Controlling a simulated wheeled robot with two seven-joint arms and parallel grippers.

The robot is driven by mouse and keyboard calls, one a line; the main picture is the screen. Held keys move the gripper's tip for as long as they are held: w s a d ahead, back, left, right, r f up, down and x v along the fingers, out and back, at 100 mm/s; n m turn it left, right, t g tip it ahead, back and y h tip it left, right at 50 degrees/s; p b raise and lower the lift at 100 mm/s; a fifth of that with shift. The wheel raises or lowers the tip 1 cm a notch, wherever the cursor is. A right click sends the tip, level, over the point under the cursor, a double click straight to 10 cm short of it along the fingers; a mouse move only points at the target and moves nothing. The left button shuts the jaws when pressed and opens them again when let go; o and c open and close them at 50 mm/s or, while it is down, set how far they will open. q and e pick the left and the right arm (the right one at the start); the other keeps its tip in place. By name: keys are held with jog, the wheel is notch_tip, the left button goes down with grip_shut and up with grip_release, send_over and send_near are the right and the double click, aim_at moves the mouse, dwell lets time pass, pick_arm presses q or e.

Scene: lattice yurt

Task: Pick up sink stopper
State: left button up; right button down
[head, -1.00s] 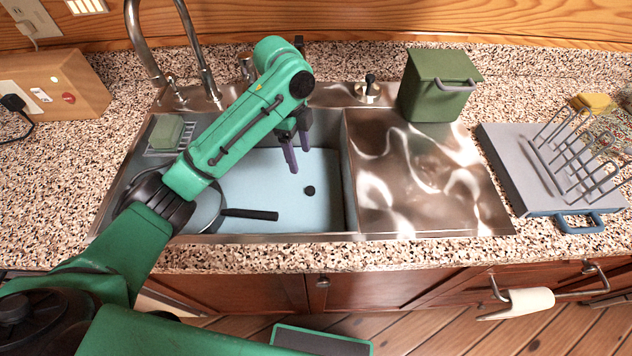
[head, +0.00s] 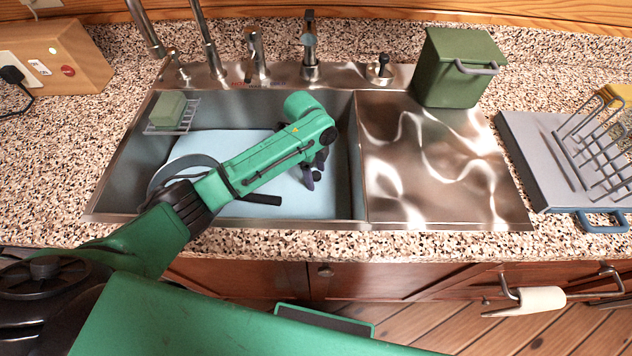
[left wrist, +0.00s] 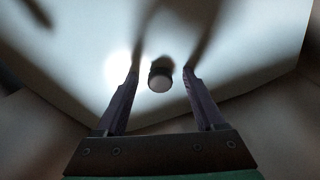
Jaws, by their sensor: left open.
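The sink stopper (left wrist: 160,78) is a small dark round piece with a pale top in the left wrist view. It sits on the pale blue bottom of the sink (head: 232,148), between the two finger tips, with a gap on each side. My left gripper (head: 313,181) is open and reaches down into the sink basin in the head view; it also shows in the left wrist view (left wrist: 161,72). In the head view the stopper is hidden behind my gripper. My right gripper is not in view.
A pan with a black handle (head: 262,199) lies in the basin left of my gripper, partly under my arm. A green sponge (head: 168,109) sits on a wire rack at the back left. Faucets (head: 310,50) line the back rim. A green canister (head: 455,75) stands right.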

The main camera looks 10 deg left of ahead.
pick_arm(q)
jog(key=shift+f, duration=0.55)
grip_shut()
